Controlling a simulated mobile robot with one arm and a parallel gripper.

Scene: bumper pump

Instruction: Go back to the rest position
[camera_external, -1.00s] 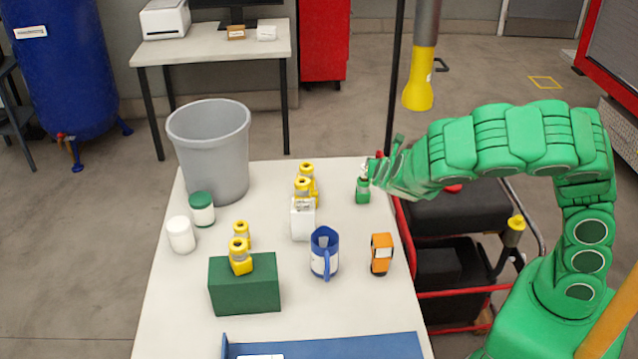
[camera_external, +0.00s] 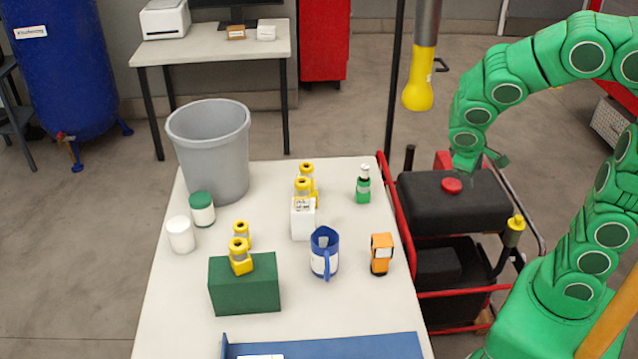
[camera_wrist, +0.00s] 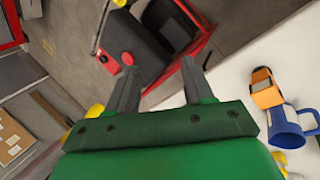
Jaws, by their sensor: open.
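My green arm arches on the right in the external view, with my gripper (camera_external: 480,160) pointing down over the red and black cart, clear of the table. In the wrist view my gripper (camera_wrist: 160,85) shows two dark fingers spread apart with nothing between them.
The cart (camera_external: 455,205) with a red button stands right of the table. A yellow hanging pendant (camera_external: 419,85) is left of my arm.

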